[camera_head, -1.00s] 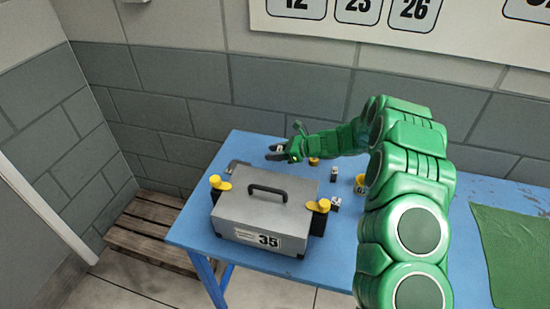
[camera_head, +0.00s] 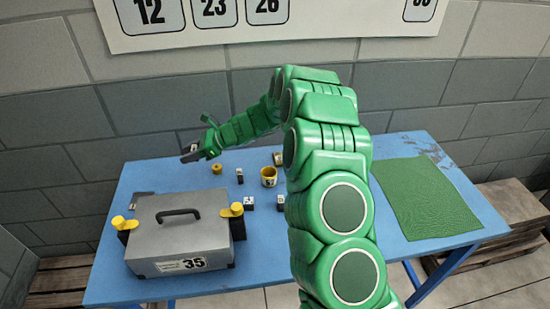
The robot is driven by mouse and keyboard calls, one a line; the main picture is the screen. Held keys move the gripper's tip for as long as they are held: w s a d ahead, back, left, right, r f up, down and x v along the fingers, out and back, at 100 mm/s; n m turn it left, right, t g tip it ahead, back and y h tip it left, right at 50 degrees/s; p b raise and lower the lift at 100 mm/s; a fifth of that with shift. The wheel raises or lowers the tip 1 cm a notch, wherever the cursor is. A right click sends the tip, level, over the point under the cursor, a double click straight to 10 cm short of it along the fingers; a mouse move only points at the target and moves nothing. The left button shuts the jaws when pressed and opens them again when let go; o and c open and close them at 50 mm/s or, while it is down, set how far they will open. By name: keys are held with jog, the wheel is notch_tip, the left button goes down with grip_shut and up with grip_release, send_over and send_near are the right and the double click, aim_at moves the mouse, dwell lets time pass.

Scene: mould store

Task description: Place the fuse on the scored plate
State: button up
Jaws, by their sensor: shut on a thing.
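My gripper (camera_head: 188,156) is at the far left part of the blue table (camera_head: 340,215), behind the grey case, with dark fingers. It is shut on a small pale-and-dark piece (camera_head: 195,147), which seems to be the fuse; the fingers hide most of it. Its height above the table is hard to judge. I cannot pick out a scored plate for certain. A flat green sheet (camera_head: 425,197) lies on the right side of the table, but I see no score lines on it.
The grey case (camera_head: 180,240) marked 35, with yellow-topped clamps, stands front left. A yellow ring (camera_head: 217,168), a yellow mug (camera_head: 268,177) and small dark-and-white blocks (camera_head: 249,203) stand mid-table. A dark angled piece (camera_head: 142,194) lies at the left edge. Wooden pallets flank the table.

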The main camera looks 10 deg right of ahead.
jog(key=s+d+r+m+t, duration=0.1)
jog(key=s+d, duration=0.2)
jog(key=d, duration=0.7)
jog(key=s+d+r+m+t+h, duration=0.1)
jog(key=s+d+r+t, duration=0.1)
jog(key=d, duration=0.8)
jog(key=s+d+r+m+t, duration=0.1)
jog(key=s+d+m, duration=0.15)
jog(key=d, duration=0.75)
send_over(276, 157)
jog(key=s, duration=0.1)
jog(key=shift+n, duration=0.45)
notch_tip(276, 157, down, 8)
jog(key=shift+s+f, duration=0.15)
jog(key=shift+f, duration=0.05)
jog(key=shift+w+f, duration=0.6)
jog(key=shift+f, duration=1.55)
jog(key=shift+f, duration=0.15)
jog(key=o, duration=1)
jog(key=shift+o, duration=0.2)
